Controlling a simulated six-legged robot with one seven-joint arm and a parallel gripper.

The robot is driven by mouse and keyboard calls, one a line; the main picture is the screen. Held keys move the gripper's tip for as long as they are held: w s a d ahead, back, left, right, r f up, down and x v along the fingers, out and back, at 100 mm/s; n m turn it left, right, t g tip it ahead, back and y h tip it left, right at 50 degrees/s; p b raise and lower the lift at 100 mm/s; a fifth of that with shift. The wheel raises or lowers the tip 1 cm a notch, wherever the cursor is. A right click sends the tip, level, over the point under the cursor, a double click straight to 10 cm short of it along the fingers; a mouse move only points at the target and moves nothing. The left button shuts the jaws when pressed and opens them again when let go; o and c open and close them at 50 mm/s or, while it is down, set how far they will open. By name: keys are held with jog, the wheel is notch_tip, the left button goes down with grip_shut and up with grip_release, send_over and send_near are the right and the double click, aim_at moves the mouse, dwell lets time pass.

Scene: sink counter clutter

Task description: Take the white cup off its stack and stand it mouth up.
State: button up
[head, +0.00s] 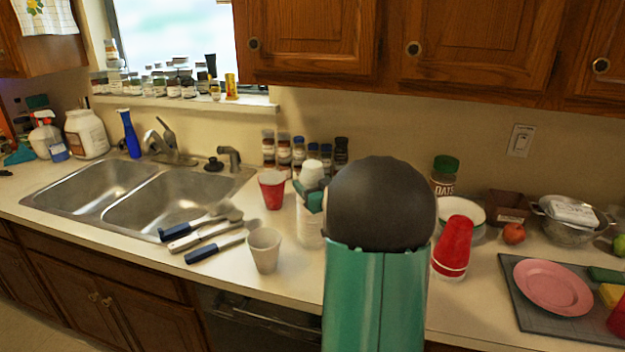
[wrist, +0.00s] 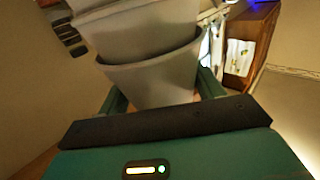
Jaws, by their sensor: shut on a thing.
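The white cup (head: 312,173) sits at the top of a pale stack (head: 309,228) on the counter, left of my dark arm link in the head view. My gripper (head: 310,194) has its green fingers around this cup. In the wrist view the cup (wrist: 155,82) is between the fingers of my gripper (wrist: 162,95), its narrow end toward me and its wider rim away. More pale cup rims (wrist: 140,30) show beyond it, lined up with it. I cannot tell whether the cup has parted from those below. My arm hides part of the stack's right side.
A beige cup (head: 264,250) and a red cup (head: 272,189) stand mouth up to the left. Utensils (head: 207,232) lie by the sink (head: 155,205). Spice jars (head: 299,150) stand behind. A red cup stack (head: 454,246) stands right of my arm.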

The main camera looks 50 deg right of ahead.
notch_tip(320, 180, up, 18)
jog(key=shift+r, duration=0.25)
dwell(1.0)
jog(key=shift+f, duration=0.1)
